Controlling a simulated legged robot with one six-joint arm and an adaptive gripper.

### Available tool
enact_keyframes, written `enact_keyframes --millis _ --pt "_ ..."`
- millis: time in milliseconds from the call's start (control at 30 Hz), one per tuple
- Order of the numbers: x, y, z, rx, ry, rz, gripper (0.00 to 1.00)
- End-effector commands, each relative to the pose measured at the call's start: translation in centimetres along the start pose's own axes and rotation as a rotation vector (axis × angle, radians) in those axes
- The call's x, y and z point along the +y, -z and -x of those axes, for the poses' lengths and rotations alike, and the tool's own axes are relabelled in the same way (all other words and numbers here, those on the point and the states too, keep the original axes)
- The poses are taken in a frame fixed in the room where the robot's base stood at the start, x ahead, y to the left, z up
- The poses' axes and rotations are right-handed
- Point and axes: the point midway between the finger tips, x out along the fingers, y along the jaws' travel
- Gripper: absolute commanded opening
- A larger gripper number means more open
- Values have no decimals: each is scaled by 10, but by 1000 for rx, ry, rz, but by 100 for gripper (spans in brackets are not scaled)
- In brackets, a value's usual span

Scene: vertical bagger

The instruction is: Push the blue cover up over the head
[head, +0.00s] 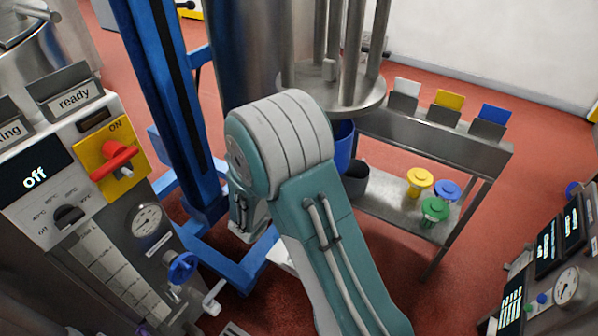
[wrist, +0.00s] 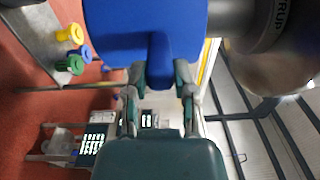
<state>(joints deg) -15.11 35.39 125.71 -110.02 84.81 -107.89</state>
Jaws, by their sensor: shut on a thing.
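The blue cover (wrist: 140,25) fills the upper middle of the wrist view, close to my gripper (wrist: 160,78). The two fingers are shut on a narrow blue ridge at the cover's edge. In the head view a strip of the blue cover (head: 344,146) shows beside my arm, below a round steel plate (head: 345,100) with several upright steel rods. A steel cylinder (wrist: 230,20) lies right beside the cover in the wrist view. I cannot tell how far the cover reaches over the head. My arm hides the gripper in the head view.
A steel table (head: 440,140) stands at right, with coloured cards on top and yellow, blue and green knobbed parts (head: 420,178) on its lower shelf. A dark pot (head: 356,176) stands there too. A blue frame (head: 185,110) and control panel (head: 75,170) are at left.

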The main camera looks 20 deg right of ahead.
Motion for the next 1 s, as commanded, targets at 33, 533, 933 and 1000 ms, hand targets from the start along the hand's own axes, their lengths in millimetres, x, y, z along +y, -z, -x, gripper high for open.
enact_keyframes --millis 33,533,933,1000 --pt "-4 0 0 0 1 -2 0" --pt "-29 0 -1 1 2 -2 0" --pt "-50 0 -1 0 1 -1 0" --pt "-53 0 -1 1 1 -2 0"
